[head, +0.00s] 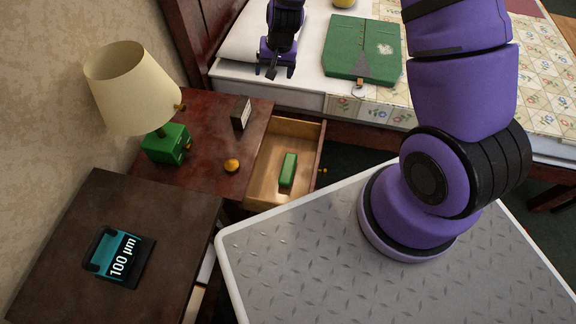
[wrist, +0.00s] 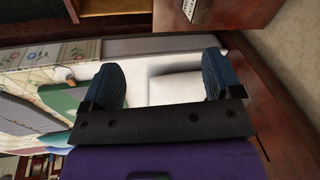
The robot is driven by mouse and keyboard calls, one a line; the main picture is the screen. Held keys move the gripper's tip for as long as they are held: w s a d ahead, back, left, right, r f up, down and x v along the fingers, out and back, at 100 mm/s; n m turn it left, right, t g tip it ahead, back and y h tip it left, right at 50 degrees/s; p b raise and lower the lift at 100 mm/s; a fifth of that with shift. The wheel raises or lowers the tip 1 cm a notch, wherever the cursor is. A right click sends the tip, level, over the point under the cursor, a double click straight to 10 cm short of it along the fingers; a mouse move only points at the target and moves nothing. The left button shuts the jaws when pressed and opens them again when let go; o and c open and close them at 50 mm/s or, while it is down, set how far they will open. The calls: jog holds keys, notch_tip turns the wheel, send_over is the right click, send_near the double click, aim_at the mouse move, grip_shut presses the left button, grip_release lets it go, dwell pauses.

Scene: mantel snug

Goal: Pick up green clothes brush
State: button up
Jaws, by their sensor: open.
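The green clothes brush (head: 288,169) is a small green block lying in the open wooden drawer (head: 262,180) of the nightstand in the head view. I cannot make it out in the wrist view. My gripper (head: 272,72) is above the bed, near the pillow, up and away from the drawer in the picture. In the wrist view my gripper (wrist: 168,84) has its two blue fingers apart with nothing between them.
The nightstand top (head: 205,135) carries a lamp (head: 130,90) with a green base, a small dark box (head: 241,113) and an orange ball (head: 232,165). A green board game box (head: 362,50) lies on the bed. A dark cabinet (head: 75,220) with a teal device (head: 119,257) stands at the left.

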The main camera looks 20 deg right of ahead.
notch_tip(320, 180, down, 17)
jog(key=s+m+g, duration=0.1)
jog(key=s+m, duration=0.1)
jog(key=s, duration=0.1)
jog(key=g+h, duration=0.1)
send_near(288, 168)
jog(key=shift+w+a+m, duration=0.1)
jog(key=shift+a+m, duration=0.2)
jog(key=shift+m, duration=0.1)
jog(key=shift+d+f, duration=0.2)
jog(key=shift+f, duration=5.1)
jog(key=c, duration=1.1)
jog(key=shift+r, duration=5.05)
